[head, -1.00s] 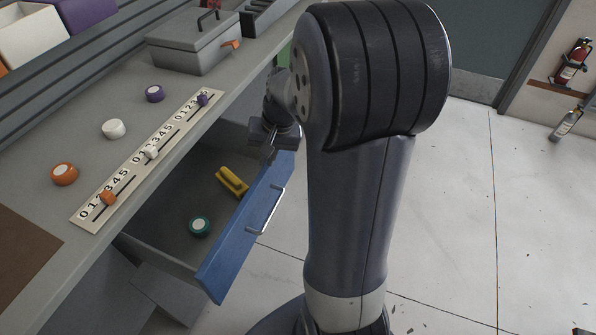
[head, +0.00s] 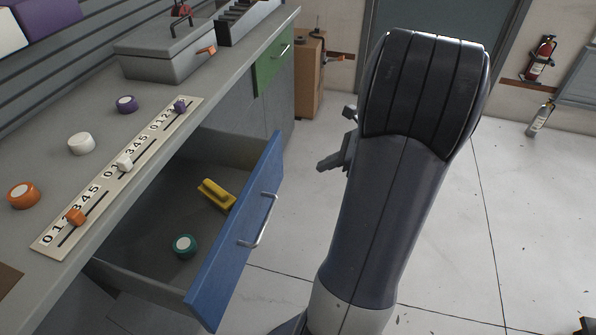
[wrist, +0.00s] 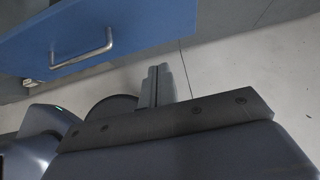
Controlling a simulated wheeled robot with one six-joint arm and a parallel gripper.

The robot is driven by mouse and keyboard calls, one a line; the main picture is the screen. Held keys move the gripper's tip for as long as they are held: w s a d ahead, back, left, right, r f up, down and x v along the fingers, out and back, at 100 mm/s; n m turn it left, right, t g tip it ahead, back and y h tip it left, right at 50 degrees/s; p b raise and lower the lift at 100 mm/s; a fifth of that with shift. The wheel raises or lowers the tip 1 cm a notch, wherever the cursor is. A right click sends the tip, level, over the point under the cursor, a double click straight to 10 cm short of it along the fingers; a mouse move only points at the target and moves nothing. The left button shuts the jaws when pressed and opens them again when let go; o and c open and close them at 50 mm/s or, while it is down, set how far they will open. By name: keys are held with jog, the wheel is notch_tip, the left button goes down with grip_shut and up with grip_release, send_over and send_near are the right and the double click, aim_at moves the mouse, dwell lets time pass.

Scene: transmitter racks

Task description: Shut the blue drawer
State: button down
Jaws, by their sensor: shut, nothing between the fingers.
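The blue drawer (head: 236,243) stands pulled out from the grey workbench, with a metal bar handle (head: 258,222) on its front. Inside it lie a yellow object (head: 216,194) and a green round knob with a white top (head: 184,245). My gripper (head: 320,167) is to the right of the drawer front, apart from it, partly hidden by my arm. In the wrist view the fingers (wrist: 158,70) are closed together and empty. The blue drawer front (wrist: 130,28) and its handle (wrist: 82,48) show at the upper left there, beyond the fingers.
The workbench top holds a slider panel (head: 120,175), orange (head: 23,195), white (head: 81,143) and purple (head: 126,103) knobs, and a grey lidded box (head: 165,55). A green drawer front (head: 272,64) is farther along. A cardboard-brown cabinet (head: 308,80) stands behind.

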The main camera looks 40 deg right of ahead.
jog(key=b, duration=0.2)
send_near(274, 178)
notch_tip(274, 178, down, 3)
jog(key=shift+w+a+f, duration=0.25)
jog(key=shift+w+a, duration=0.5)
jog(key=shift+w, duration=0.05)
jog(key=shift+w+a+f, duration=0.2)
jog(key=shift+w+a, duration=0.5)
jog(key=shift+w, duration=0.15)
jog(key=w+a+p, duration=0.1)
jog(key=w+a, duration=0.4)
jog(key=w, duration=0.1)
jog(key=w+a+p, duration=0.2)
jog(key=w+a, duration=0.3)
jog(key=w, duration=0.1)
jog(key=w+a+p, duration=0.2)
jog(key=w+a, duration=0.2)
jog(key=w, duration=0.3)
jog(key=shift+a, duration=0.4)
jog(key=shift+w+a+r, duration=0.15)
jog(key=shift+w+r, duration=0.1)
